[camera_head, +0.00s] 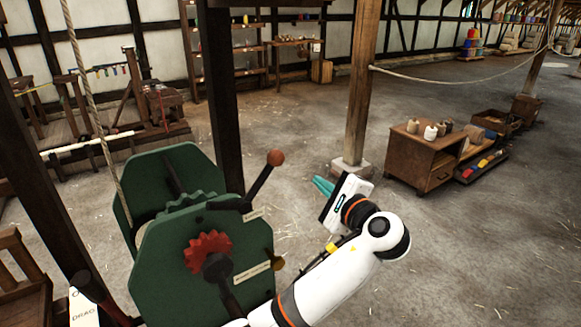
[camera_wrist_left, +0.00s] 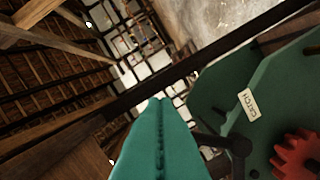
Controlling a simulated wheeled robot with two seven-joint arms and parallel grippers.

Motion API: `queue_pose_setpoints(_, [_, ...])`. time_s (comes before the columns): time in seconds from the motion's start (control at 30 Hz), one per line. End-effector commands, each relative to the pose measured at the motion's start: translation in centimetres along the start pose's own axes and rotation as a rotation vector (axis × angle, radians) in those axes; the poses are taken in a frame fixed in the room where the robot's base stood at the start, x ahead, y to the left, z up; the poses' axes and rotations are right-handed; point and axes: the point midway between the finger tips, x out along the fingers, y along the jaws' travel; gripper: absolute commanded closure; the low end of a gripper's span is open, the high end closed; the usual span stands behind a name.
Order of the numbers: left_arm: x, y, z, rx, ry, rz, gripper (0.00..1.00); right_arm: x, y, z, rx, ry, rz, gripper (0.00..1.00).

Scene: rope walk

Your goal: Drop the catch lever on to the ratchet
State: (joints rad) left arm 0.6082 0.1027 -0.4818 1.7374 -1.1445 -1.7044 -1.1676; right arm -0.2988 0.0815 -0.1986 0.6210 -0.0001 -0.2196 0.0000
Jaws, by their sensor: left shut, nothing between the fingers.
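The catch lever (camera_head: 261,184) is a dark arm with a red-brown ball knob (camera_head: 275,157), pivoted on the green winch (camera_head: 165,250). It leans up and to the right. The toothed red ratchet (camera_head: 207,252) is on the winch's front plate, below and left of the lever's pivot. It also shows in the left wrist view (camera_wrist_left: 297,155), near a "CATCH" label (camera_wrist_left: 248,105). My left gripper (camera_head: 322,186), with teal fingers, is shut and empty, to the right of the knob and apart from it. My right gripper is not in view.
A dark post (camera_head: 225,110) stands behind the winch. A rope (camera_head: 90,100) runs down to the winch at left. A "DRAG" label (camera_head: 84,308) is at bottom left. A wooden cabinet (camera_head: 420,160) stands at right. The floor between is open.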

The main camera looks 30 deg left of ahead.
Motion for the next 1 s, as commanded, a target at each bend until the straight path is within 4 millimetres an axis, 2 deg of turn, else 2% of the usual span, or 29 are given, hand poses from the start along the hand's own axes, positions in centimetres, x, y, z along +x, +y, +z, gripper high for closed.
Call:
queue_pose_setpoints(0.17, [0.1, 0.0, 0.0, 0.001, -0.001, -0.001, 1.00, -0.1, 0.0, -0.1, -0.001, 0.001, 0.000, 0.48])
queue_pose_setpoints(0.33, [1.7, 0.1, -0.1, 0.002, 0.001, 0.000, 1.00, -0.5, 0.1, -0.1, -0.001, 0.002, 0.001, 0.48])
queue_pose_setpoints(0.77, [10.5, 0.1, -0.1, 0.002, 0.001, -0.001, 1.00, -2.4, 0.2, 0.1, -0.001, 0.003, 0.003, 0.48])
queue_pose_setpoints(0.83, [9.6, 0.2, -1.5, -0.001, -0.003, 0.001, 1.00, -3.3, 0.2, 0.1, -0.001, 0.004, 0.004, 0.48])
queue_pose_setpoints(1.0, [9.0, 0.1, -3.2, 0.000, -0.002, 0.000, 1.00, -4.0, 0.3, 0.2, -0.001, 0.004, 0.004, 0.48])
